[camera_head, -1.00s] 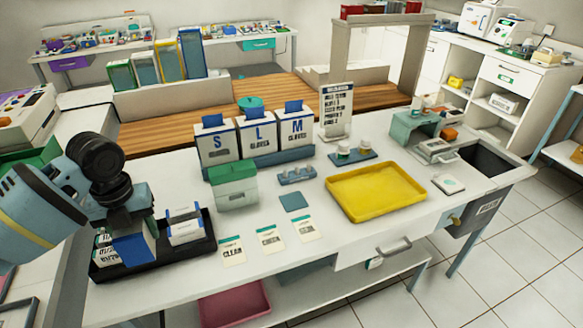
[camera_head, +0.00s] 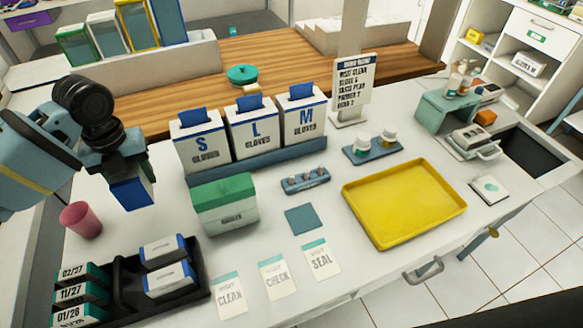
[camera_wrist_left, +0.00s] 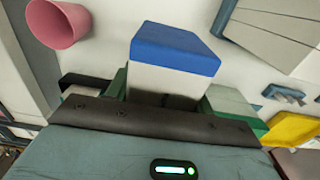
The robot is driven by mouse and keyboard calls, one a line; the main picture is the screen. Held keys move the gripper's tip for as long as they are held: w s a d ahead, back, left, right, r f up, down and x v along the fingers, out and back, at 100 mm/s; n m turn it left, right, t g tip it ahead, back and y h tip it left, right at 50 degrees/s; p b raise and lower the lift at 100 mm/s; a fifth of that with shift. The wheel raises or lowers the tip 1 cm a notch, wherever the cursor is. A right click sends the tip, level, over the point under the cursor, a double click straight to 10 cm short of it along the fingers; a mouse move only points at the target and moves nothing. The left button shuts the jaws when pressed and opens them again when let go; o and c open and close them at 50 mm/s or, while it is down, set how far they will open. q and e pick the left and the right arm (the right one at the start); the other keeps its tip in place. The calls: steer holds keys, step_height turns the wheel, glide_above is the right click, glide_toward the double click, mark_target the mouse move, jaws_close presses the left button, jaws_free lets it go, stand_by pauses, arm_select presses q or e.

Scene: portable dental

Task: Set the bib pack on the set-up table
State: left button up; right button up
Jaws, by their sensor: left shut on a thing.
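My left gripper (camera_head: 128,176) is shut on the bib pack (camera_head: 132,194), a small box with a blue face and white sides. It holds the pack above the white table (camera_head: 330,275), left of the green-and-white box. In the left wrist view, the bib pack (camera_wrist_left: 175,52) sits between the two green fingers, its blue end pointing away from the gripper. Two similar blue-and-white packs (camera_head: 168,265) stand in the black organizer (camera_head: 203,296) at the lower left. My right gripper does not show.
A pink cup (camera_head: 80,220) stands left of the held pack. Dated packs (camera_head: 80,295) fill the organizer's left side. Glove boxes (camera_head: 252,128), a green-lidded box (camera_head: 224,205), label cards (camera_head: 277,277) and a yellow tray (camera_head: 404,202) occupy the table. Bare surface lies between cup and green-lidded box.

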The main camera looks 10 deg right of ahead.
arm_select(q)
steer(key=shift+s+r, duration=0.1)
steer(key=shift+s, duration=0.2)
steer(key=shift+w+f+b, duration=0.15)
steer(key=shift+f+b, duration=0.15)
steer(key=shift+f, duration=4.7)
steer(key=shift+f, duration=0.1)
steer(key=o, duration=1)
step_height(320, 180, up, 12)
steer(key=shift+r+p, duration=0.1)
steer(key=shift+p, duration=0.35)
